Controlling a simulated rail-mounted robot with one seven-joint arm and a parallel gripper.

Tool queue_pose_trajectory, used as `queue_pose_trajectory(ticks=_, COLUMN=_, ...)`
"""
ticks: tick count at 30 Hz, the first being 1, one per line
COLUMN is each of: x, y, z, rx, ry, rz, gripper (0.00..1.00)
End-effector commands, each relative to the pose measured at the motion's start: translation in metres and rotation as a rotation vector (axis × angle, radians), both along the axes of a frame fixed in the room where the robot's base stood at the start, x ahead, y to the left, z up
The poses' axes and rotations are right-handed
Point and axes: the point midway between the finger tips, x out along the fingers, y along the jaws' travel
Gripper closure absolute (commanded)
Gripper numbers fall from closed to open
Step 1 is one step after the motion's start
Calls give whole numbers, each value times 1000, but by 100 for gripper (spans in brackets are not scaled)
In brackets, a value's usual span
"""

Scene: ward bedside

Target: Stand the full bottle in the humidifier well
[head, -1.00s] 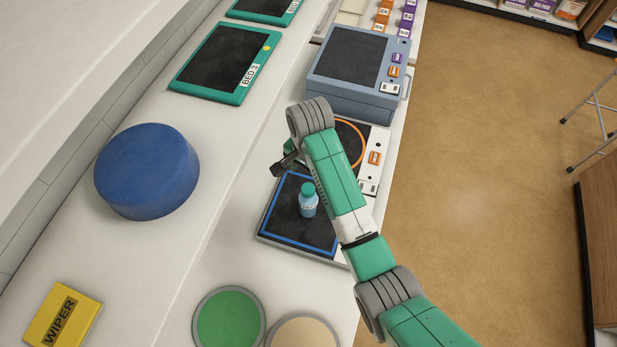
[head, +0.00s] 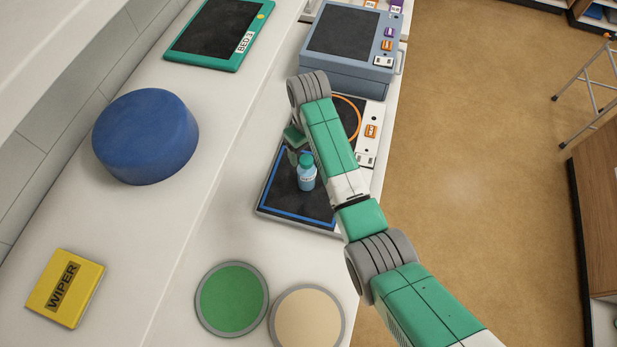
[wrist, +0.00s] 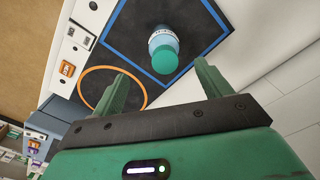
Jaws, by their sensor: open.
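A small light-blue bottle (head: 306,176) with a teal cap stands upright inside the blue square outline on a dark panel (head: 285,206). In the wrist view the bottle (wrist: 162,44) shows beyond the fingertips, cap toward me. My gripper (wrist: 162,72) is open and empty, its two green fingers apart on either side of the line to the bottle. In the head view my gripper (head: 296,140) is just behind the bottle, partly hidden by my arm. An orange ring (wrist: 84,72) is marked beside the blue square. I cannot tell which marked place is the humidifier well.
A grey-blue boxy device (head: 346,75) stands behind the panel. A blue round drum (head: 146,135), a yellow wiper pack (head: 64,288) and a BED 3 tablet (head: 215,35) lie left. Green (head: 232,298) and beige (head: 308,318) discs are in front. Bare counter lies left of the panel.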

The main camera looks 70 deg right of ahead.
Motion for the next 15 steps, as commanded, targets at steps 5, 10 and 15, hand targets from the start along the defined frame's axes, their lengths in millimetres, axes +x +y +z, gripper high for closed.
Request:
queue_pose_trajectory(ticks=5, x=0, y=0, z=-8, rx=1, ry=0, rz=3, gripper=23)
queue_pose_trajectory(ticks=10, x=0, y=1, z=-26, rx=1, ry=-1, rz=1, gripper=23)
queue_pose_trajectory(ticks=15, x=2, y=6, z=-44, rx=3, ry=3, rz=1, gripper=23)
